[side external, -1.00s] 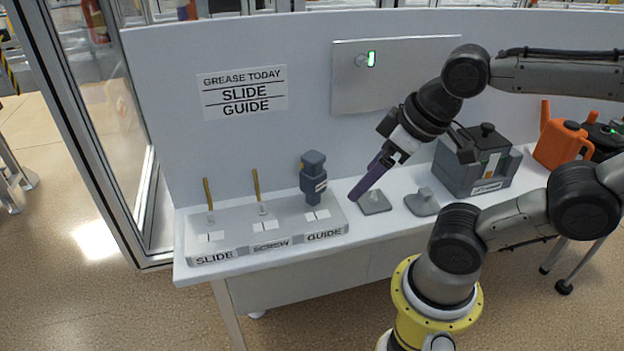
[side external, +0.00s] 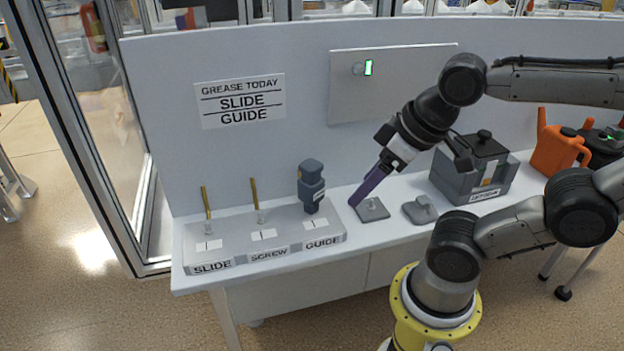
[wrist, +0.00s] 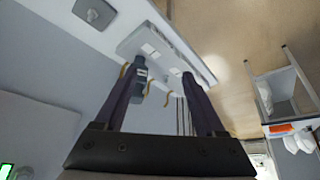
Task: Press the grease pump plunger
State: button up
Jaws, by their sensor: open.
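No part is labelled as a grease pump, so I cannot tell for sure which it is. A square grey pad with a raised knob (side external: 373,208) lies on the bench, with a second grey pad with a knob (side external: 420,210) to its right. My gripper (side external: 355,202) is open and empty, its purple fingers angled down to the left near the square pad; contact cannot be told. In the wrist view my gripper (wrist: 160,73) has its fingers apart, and a knobbed pad (wrist: 95,12) shows at top left.
A tray (side external: 190,255) labelled SLIDE, SCREW and GUIDE holds two brass-coloured sticks (side external: 207,202) and an upright blue-grey part (side external: 312,186). A dark grey box (side external: 470,172) and an orange can (side external: 558,150) stand to the right. A wall panel (side external: 400,82) rises behind.

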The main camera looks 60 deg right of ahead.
jog(key=shift+s+m, duration=0.3)
jog(key=shift+s, duration=0.1)
jog(key=shift+c, duration=1.2)
jog(key=r+m, duration=0.1)
jog(key=r, duration=0.1)
jog(key=r+m+g, duration=0.1)
jog(key=r, duration=0.1)
jog(key=w+r+m, duration=0.1)
jog(key=r, duration=0.1)
jog(key=shift+d+g, duration=0.15)
jog(key=shift+g, duration=0.25)
jog(key=c, duration=0.7)
jog(key=w+r+m, duration=0.1)
jog(key=r, duration=0.1)
jog(key=w+r+m+g, duration=0.1)
jog(key=w+d+r, duration=0.1)
jog(key=r, duration=0.1)
jog(key=shift+w+r+m+g, duration=0.3)
jog(key=shift+w+r+m, duration=0.05)
jog(key=shift+w+m, duration=0.05)
grip_shut()
jog(key=w+d+r+m+g, duration=0.1)
jog(key=w+d+m+g, duration=0.1)
jog(key=w, duration=0.7)
jog(key=shift+d+r, duration=0.4)
jog(key=shift+d, duration=0.4)
